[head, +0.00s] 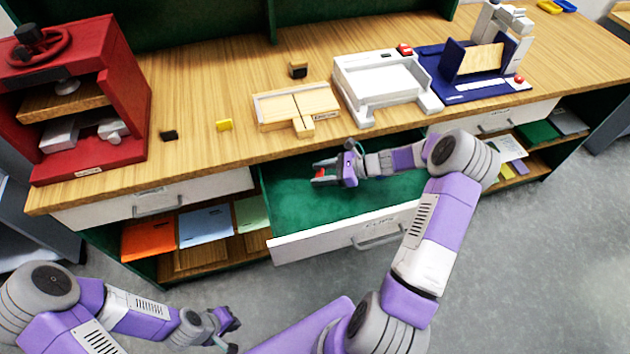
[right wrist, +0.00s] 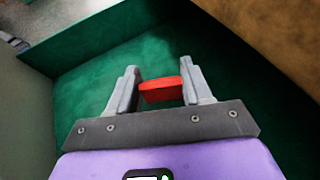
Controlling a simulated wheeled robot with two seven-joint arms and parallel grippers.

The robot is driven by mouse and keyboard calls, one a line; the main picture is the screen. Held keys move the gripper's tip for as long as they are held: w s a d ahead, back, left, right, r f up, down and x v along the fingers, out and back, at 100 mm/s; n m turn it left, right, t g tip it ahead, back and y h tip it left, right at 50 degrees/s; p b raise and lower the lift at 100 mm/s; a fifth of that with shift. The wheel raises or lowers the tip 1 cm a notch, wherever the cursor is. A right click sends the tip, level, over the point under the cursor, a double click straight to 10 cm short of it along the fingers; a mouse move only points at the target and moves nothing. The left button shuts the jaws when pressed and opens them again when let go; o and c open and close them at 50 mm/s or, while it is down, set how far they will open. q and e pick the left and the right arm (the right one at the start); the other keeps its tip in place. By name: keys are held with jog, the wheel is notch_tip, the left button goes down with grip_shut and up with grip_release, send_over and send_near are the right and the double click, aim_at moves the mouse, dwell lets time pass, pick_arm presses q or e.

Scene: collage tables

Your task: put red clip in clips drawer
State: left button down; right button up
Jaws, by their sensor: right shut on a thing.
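The clips drawer (head: 325,239) is pulled open below the bench top. Its front carries a label and a handle, and its green inside looks empty. My right gripper (head: 319,174) is over the open drawer, with its fingers pointing left in the head view. It is shut on the red clip (head: 322,173). In the right wrist view the red clip (right wrist: 161,90) sits between the two fingertips (right wrist: 160,84), with the green drawer floor and walls behind it. My left gripper (head: 230,326) is low at the front, away from the bench; its jaw opening is unclear.
On the bench top stand a red press (head: 120,95), a wooden tray (head: 262,110), a white tray machine (head: 345,75) and a blue device (head: 435,65). A small black block (head: 169,135) and a yellow block (head: 224,125) lie near the front edge. A closed drawer (head: 215,190) is at left.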

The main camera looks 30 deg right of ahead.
jog(key=shift+w+a, duration=0.3)
jog(key=shift+a, duration=0.15)
jog(key=shift+w+a, duration=0.3)
jog(key=shift+a, duration=0.15)
notch_tip(320, 180, down, 3)
jog(key=shift+f+b, duration=0.1)
jog(key=shift+b, duration=0.75)
jog(key=shift+f, duration=0.25)
jog(key=shift+r, duration=0.1)
jog(key=o, duration=1)
jog(key=shift+d, duration=0.1)
jog(key=p+v, duration=0.2)
jog(key=v, duration=1)
jog(key=shift+s, duration=0.1)
